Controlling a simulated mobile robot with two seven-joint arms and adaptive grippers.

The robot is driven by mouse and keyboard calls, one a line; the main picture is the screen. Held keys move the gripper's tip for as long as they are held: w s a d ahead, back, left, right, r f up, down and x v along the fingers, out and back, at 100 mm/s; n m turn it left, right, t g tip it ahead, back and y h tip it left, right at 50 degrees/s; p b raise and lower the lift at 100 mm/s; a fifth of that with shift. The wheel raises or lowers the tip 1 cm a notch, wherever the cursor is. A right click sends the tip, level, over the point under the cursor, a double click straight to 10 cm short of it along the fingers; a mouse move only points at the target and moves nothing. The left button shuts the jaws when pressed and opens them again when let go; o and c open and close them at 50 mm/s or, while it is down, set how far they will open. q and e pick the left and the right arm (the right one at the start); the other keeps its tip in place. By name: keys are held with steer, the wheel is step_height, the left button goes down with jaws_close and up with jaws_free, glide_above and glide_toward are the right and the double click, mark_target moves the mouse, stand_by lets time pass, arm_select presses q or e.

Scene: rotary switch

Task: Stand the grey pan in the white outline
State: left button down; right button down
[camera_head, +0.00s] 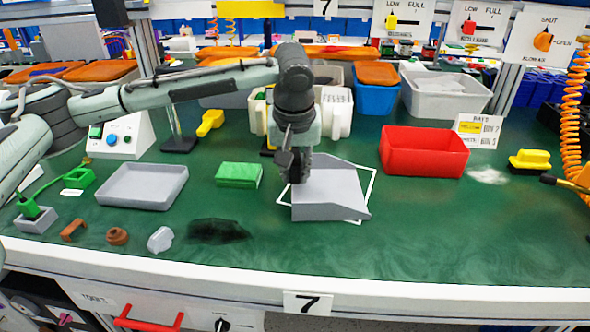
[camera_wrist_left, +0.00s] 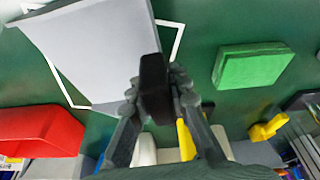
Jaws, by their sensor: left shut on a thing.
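The grey pan (camera_head: 330,192) is a wide, shallow scoop over the middle of the green table. It also shows in the left wrist view (camera_wrist_left: 95,45). My left gripper (camera_head: 297,172) points down at the pan's back left and is shut on its dark handle (camera_wrist_left: 154,85). The white outline (camera_head: 371,185) lies on the table under and around the pan. The pan is turned relative to the outline, and its front right corner covers part of the line. I cannot tell whether the pan touches the table. My right gripper is not in view.
A green block (camera_head: 239,175) and a grey tray (camera_head: 142,186) lie to the left. A red bin (camera_head: 424,152) stands to the right, white containers (camera_head: 338,112) behind. A dark patch (camera_head: 218,231) lies front left. The front right table is clear.

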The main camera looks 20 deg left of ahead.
arm_select(q)
steer(key=shift+f, duration=0.1)
steer(key=c, duration=1.4)
jaws_free()
steer(key=shift+c, duration=0.2)
steer(key=v, duration=1.2)
steer(key=shift+s, duration=0.15)
